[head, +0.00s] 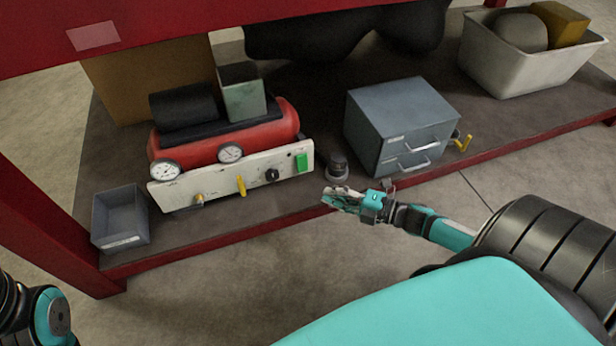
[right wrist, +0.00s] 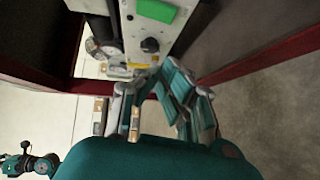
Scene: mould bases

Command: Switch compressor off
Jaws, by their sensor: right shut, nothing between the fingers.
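The compressor (head: 226,135) stands on the lower shelf, with a red tank, a black motor on top and two round gauges. Its white front panel (head: 225,182) carries a green switch (head: 301,161), a black knob (head: 271,175) and a yellow lever (head: 240,185). My right gripper (head: 328,197) is shut and empty, in front of the shelf, a little below and right of the green switch. In the right wrist view the green switch (right wrist: 157,10) and black knob (right wrist: 150,45) show beyond the fingers, apart from them. My left gripper is out of view; only part of my left arm shows.
A grey drawer cabinet (head: 400,118) stands right of the compressor, with a small dark round object (head: 337,168) between them. A grey bin (head: 121,217) is at the left. A white tub (head: 520,72) is at the far right. The red shelf edge (head: 240,238) runs along the front.

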